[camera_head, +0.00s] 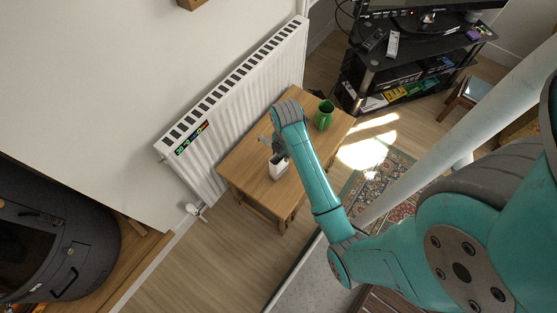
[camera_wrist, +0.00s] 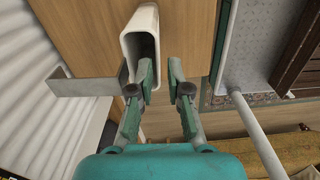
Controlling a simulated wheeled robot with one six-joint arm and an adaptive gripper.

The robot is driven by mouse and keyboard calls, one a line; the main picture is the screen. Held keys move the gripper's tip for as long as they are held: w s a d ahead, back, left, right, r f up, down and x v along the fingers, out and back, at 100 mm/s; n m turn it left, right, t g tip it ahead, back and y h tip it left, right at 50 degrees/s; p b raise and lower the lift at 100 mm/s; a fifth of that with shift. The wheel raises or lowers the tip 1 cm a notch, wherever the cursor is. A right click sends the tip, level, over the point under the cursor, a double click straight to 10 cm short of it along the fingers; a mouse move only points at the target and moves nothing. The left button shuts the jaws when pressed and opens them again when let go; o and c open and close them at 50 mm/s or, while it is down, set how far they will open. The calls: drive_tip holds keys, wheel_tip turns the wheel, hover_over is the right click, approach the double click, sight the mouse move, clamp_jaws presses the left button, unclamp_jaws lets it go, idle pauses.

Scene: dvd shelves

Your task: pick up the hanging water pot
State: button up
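The white pot (camera_head: 279,169) is at the front of the wooden table in the head view. In the wrist view the white pot (camera_wrist: 140,20) is a narrow box with a dark opening, and a flat grey strip (camera_wrist: 85,87) juts out to its left. I take this for the hanging water pot. My gripper (camera_wrist: 162,68) is open, with a clear gap between its fingertips. The left finger overlaps the pot's lower edge in the picture; I cannot tell whether they touch. In the head view my wrist partly hides the pot and gripper.
A green jug (camera_head: 324,115) stands on the wooden table (camera_head: 240,160), right of my wrist. A white radiator (camera_head: 235,110) runs close behind the table. A black TV stand (camera_head: 400,85) is at the upper right. A patterned rug (camera_head: 385,170) and open floor lie nearby.

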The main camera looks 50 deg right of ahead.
wheel_tip(320, 180, down, 7)
drive_tip(key=shift+w+a, duration=0.15)
idle(0.4)
clamp_jaws()
